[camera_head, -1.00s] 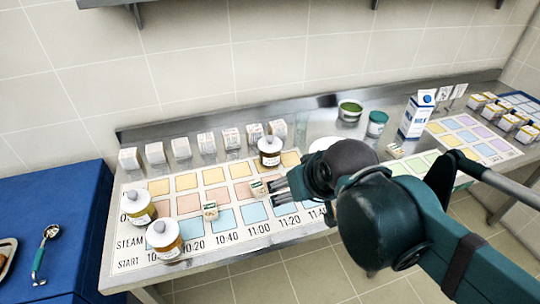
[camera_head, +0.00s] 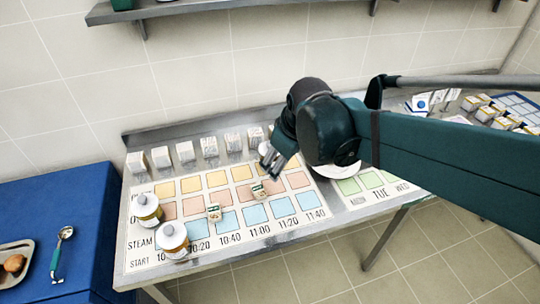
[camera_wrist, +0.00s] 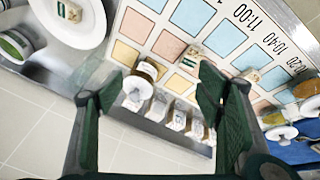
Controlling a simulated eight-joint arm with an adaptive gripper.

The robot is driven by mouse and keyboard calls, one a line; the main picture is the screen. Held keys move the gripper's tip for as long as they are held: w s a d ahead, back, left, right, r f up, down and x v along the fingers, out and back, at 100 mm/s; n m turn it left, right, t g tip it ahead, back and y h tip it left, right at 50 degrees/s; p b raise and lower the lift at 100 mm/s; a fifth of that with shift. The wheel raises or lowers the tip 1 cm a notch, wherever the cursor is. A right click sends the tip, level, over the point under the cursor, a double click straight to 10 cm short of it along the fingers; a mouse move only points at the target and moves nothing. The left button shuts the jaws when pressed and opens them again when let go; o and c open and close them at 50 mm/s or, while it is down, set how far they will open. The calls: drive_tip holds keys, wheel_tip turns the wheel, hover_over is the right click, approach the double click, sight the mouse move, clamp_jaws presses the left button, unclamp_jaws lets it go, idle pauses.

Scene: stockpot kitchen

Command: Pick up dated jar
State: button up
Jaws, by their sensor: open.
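My gripper (camera_head: 272,160) is open above the back edge of the printed board. In the wrist view its two fingers (camera_wrist: 160,82) stand apart, with a jar (camera_wrist: 138,90) with a white lid and amber contents showing between and beyond them. I cannot tell how far off it is. In the head view my gripper hides most or all of that jar. Two similar white-lidded jars stand at the board's left end, one behind (camera_head: 147,208) and one in front (camera_head: 173,240). Their labels are too small to read, so I cannot tell which is the dated jar.
Several small white boxes (camera_head: 185,151) line the back of the table. Two small tags (camera_head: 214,212) lie on the coloured board (camera_head: 225,241). A white plate (camera_head: 336,172) is right of my gripper. A blue cabinet (camera_head: 50,205) with a ladle (camera_head: 61,250) is at left.

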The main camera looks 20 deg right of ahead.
drive_tip(key=w+f+n+g+p, duration=0.1)
drive_tip(key=w+n+p, duration=0.2)
drive_tip(key=w+p, duration=0.1)
drive_tip(key=w+f+n+g+p, duration=0.1)
drive_tip(key=w+f+n+p, duration=0.1)
drive_tip(key=w, duration=0.4)
drive_tip(key=w+f+n+g+p, duration=0.1)
drive_tip(key=w+n+g+p, duration=0.1)
drive_tip(key=w+n+p, duration=0.2)
drive_tip(key=shift+w+d+f+p, duration=0.15)
drive_tip(key=shift+w+d+p, duration=0.2)
drive_tip(key=shift+p, duration=0.6)
drive_tip(key=shift+w+f+n+g+p, duration=0.15)
drive_tip(key=shift+w+f+n+p, duration=0.25)
drive_tip(key=shift+f, duration=0.15)
drive_tip(key=shift+w+f+n+g+p, duration=0.15)
drive_tip(key=shift+w+f+n+p, duration=0.15)
drive_tip(key=shift+f+n, duration=0.15)
drive_tip(key=shift+f, duration=0.1)
drive_tip(key=shift+f, duration=1.3)
drive_tip(key=shift+s+f, duration=0.1)
drive_tip(key=shift+f, duration=2.5)
